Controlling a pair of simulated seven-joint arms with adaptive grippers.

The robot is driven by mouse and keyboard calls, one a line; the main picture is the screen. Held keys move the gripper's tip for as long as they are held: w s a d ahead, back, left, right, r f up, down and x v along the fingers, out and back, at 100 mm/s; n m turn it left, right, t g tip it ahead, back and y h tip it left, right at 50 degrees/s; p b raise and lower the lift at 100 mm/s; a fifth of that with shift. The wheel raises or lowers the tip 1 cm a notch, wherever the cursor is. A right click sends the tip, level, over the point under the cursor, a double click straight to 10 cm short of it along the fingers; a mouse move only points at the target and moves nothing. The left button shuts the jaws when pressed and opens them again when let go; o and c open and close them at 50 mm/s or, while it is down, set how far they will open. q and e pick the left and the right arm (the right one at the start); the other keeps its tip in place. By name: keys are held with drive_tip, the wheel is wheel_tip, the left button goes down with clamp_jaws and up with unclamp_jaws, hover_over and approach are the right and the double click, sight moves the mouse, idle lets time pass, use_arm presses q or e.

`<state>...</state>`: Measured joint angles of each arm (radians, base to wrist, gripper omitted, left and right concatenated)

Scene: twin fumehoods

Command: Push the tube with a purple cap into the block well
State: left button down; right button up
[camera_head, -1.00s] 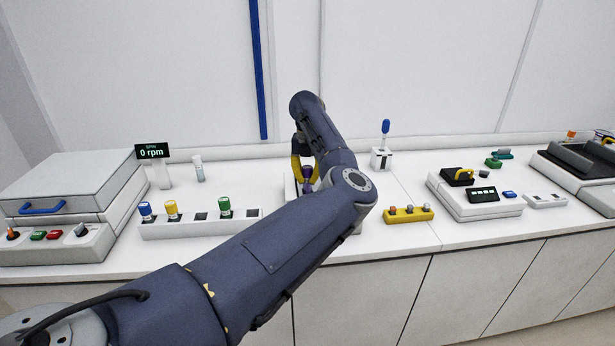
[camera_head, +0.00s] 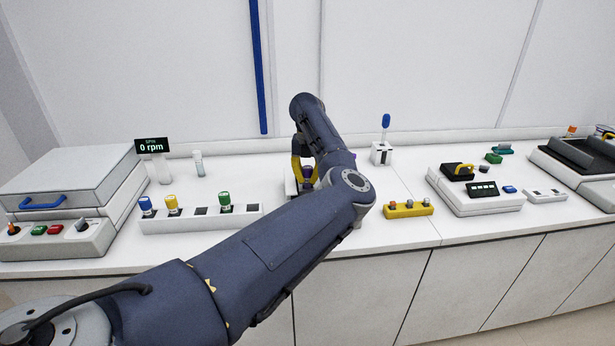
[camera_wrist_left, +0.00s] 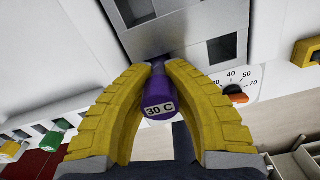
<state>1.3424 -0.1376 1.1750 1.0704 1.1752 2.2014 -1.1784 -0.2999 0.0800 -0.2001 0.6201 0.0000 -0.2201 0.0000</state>
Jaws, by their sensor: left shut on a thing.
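The purple cap (camera_wrist_left: 158,100), labelled "30 C", sits between the yellow fingers of my left gripper (camera_wrist_left: 158,68) in the left wrist view. The fingers are shut on the purple-capped tube. The grey block (camera_wrist_left: 175,40) lies just beyond the fingertips, with dark square wells showing. The tube's lower part is hidden, so I cannot tell how deep it sits in a well. In the head view my left gripper (camera_head: 305,178) is low over the block (camera_head: 290,186), which my arm mostly covers. My right gripper is not in view.
A white rack (camera_head: 190,225) with blue, yellow and green caps stands left of the block. A yellow rack (camera_head: 408,210) stands to the right. A dial with an orange pointer (camera_wrist_left: 236,93) is beside the block. Bench behind the white rack is mostly clear.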

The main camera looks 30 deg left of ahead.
use_arm(q)
drive_tip(key=shift+f, duration=0.7)
drive_tip(key=c, duration=1.4)
unclamp_jaws()
wheel_tip(320, 180, up, 12)
drive_tip(key=shift+f, duration=0.1)
